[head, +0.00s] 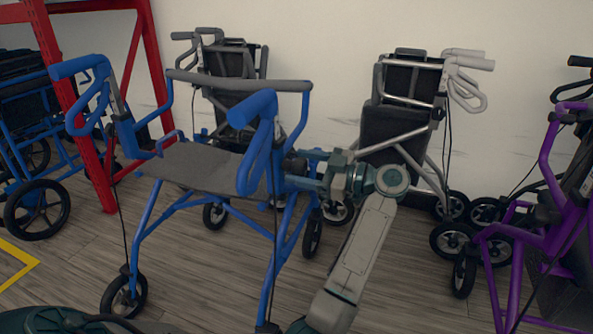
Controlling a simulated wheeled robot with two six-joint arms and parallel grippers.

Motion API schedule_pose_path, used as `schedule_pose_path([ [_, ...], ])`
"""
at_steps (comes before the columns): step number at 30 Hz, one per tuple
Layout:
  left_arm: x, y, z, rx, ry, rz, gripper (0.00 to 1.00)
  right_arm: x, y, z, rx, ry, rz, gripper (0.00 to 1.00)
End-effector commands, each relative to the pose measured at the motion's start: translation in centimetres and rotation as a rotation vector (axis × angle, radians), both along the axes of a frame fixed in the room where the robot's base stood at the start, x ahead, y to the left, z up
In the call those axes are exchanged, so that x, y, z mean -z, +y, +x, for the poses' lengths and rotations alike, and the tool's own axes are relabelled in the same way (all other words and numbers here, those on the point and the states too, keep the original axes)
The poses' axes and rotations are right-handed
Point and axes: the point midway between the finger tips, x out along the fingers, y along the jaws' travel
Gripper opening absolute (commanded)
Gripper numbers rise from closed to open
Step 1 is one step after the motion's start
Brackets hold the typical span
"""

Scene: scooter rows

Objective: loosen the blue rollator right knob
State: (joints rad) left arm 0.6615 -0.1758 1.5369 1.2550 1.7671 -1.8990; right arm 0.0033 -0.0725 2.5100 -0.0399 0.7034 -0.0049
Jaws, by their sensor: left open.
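The blue rollator (203,164) stands unfolded in the front left of the head view, with a grey seat, a grey backrest bar and blue handles. Its right handle (253,150) rises in front of the backrest bar. My left gripper (298,173), green and dark, points left at the upright just below this handle. Its jaws are open and close beside the upright. A small dark part shows between jaws and upright; I cannot tell whether it is the knob or whether the jaws touch it. My right gripper is not in view.
A purple rollator (510,260) stands at the right. Folded dark and silver walkers (395,130) and (235,85) a grey one lean along the white wall. A red rack (85,120) and another blue walker (40,205) are at the left. Wood floor lies open in front.

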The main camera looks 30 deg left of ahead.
Motion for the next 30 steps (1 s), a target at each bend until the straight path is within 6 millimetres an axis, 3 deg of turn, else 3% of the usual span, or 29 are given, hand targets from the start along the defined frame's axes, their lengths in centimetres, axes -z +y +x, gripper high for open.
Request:
schedule_pose_path([
  [11,-0.03,0.16,-0.02,0.000,0.000,0.000,0.62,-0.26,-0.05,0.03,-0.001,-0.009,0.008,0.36],
  [18,-0.01,0.16,-0.02,0.000,0.000,0.000,0.18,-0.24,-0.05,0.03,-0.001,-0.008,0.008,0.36],
  [19,-0.01,0.16,-0.02,0.000,0.000,0.000,0.17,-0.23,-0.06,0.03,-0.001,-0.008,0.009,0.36],
  [30,-0.07,0.15,-0.07,0.000,-0.060,0.015,0.17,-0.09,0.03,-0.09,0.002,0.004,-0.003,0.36],
])
